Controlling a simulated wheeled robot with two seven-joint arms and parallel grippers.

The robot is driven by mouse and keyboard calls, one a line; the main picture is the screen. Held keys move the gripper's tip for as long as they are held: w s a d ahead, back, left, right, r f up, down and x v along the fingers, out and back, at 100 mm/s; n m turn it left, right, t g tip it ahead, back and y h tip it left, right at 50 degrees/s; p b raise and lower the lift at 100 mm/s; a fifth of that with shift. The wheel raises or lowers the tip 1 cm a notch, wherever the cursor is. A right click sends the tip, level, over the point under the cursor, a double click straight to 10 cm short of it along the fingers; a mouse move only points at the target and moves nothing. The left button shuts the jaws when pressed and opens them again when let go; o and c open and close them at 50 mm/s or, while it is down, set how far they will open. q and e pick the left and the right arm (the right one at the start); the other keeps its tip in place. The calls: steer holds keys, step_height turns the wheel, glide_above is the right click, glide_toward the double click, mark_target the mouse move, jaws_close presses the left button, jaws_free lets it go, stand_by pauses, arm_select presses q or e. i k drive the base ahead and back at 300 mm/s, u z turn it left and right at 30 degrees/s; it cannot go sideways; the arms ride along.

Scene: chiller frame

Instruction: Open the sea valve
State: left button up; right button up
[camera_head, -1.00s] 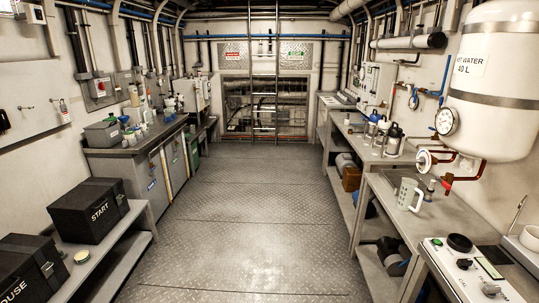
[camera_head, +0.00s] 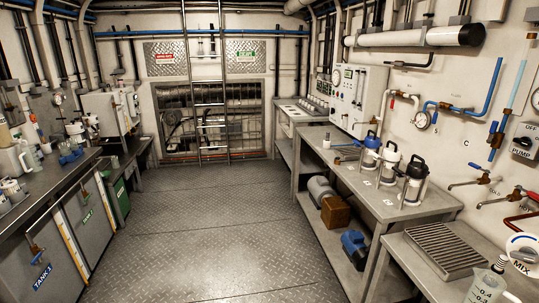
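No valve here carries a label that I can read as sea valve. On the right wall, blue pipes (camera_head: 494,88) carry small valves and a round gauge (camera_head: 421,120). Beside it on the wall are the letters S and C. A blue-handled tap (camera_head: 484,180) sticks out lower on the same wall, with a second tap (camera_head: 493,201) below it. Neither of my grippers is in view.
Three lidded flasks (camera_head: 391,167) stand on the right bench (camera_head: 345,170). A slotted drain tray (camera_head: 446,250) and a clear bottle (camera_head: 487,282) are nearer. A left counter (camera_head: 40,210) lines the other side. The metal floor (camera_head: 205,230) between is clear up to the ladder (camera_head: 208,80).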

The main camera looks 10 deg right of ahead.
mark_target(392, 106)
steer(key=z, duration=0.7)
steer(key=i, duration=2.3)
steer(key=z, duration=0.4)
steer(key=k, duration=0.35)
steer(key=u, duration=0.6)
